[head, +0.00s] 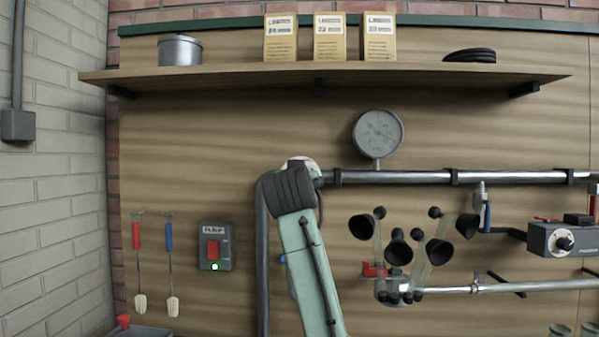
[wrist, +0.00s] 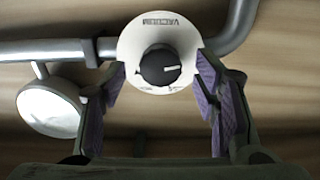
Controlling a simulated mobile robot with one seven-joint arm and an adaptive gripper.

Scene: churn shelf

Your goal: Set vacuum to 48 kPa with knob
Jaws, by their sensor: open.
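The black vacuum knob (wrist: 160,67) sits at the centre of a white round plate in the wrist view. A white mark on it points right in that view, and the plate's lettering is upside down. My gripper (wrist: 160,82) is open, with purple-padded fingers on either side of the plate's lower part; contact with the knob is not visible. The round dial gauge (head: 378,135) stands on the metal pipe in the head view; its reading is too small to tell. In the head view my arm hides my gripper and the knob; only a white rim of the plate (head: 303,162) shows.
The metal pipe (head: 415,177) runs right from the plate. A milking cluster (head: 410,250) with black cups hangs right of my arm. A grey box with a dial (head: 563,240) is far right. A red-switch box (head: 214,248) is left. A shelf (head: 330,75) is above.

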